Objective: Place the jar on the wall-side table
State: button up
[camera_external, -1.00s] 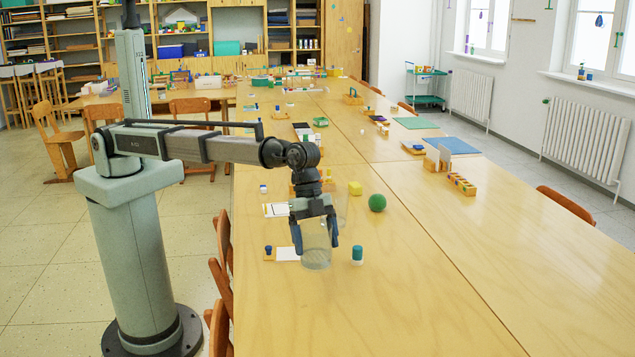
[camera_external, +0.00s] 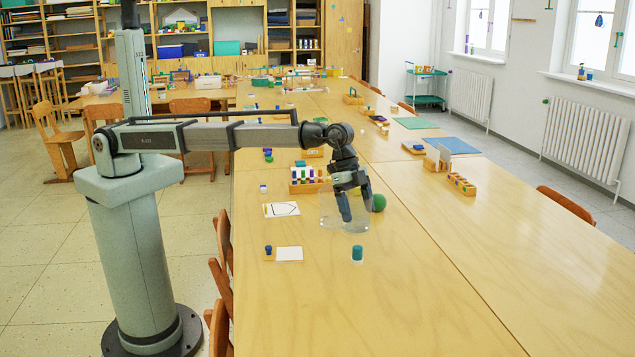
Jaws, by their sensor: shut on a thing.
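The wall-side table (camera_external: 530,240) adjoins the near table on the right, across a long seam.
A teal-topped small jar (camera_external: 357,254) stands in front of the held jar. A marker rack (camera_external: 308,182) and paper cards (camera_external: 283,209) lie to the left. A wooden block holder (camera_external: 461,184) and blue mat (camera_external: 451,145) sit on the wall-side table, whose near part is bare.

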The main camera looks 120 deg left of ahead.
jog(key=s+a+n+y, duration=0.1)
jog(key=s+a+n, duration=0.35)
jog(key=a, duration=1.05)
jog(key=s+a+n+y, duration=0.1)
jog(key=s+a, duration=0.6)
jog(key=a, duration=0.9)
jog(key=s+a+n+y, duration=0.1)
jog(key=s+a+n, duration=0.35)
jog(key=a, duration=1.05)
jog(key=s+a+n+g+y, duration=0.1)
jog(key=s+a+n, duration=0.2)
jog(key=s+a, duration=1.35)
jog(key=s+a+n+g+y, duration=0.1)
jog(key=s+a+n, duration=0.2)
jog(key=s+a, duration=1.35)
jog(key=shift+s+d+f, duration=0.55)
jog(key=shift+s+f, duration=0.05)
jog(key=shift+f, duration=1)
jog(key=shift+s+d+f, duration=0.6)
jog(key=shift+s+f, duration=0.05)
jog(key=shift+f, duration=0.95)
jog(key=shift+s+d+f, duration=0.55)
jog(key=shift+s+f, duration=0.05)
jog(key=shift+f, duration=1)
jog(key=shift+f, duration=0.2)
jog(key=o, duration=1)
jog(key=shift+g, duration=0.3)
jog(key=shift+r, duration=0.1)
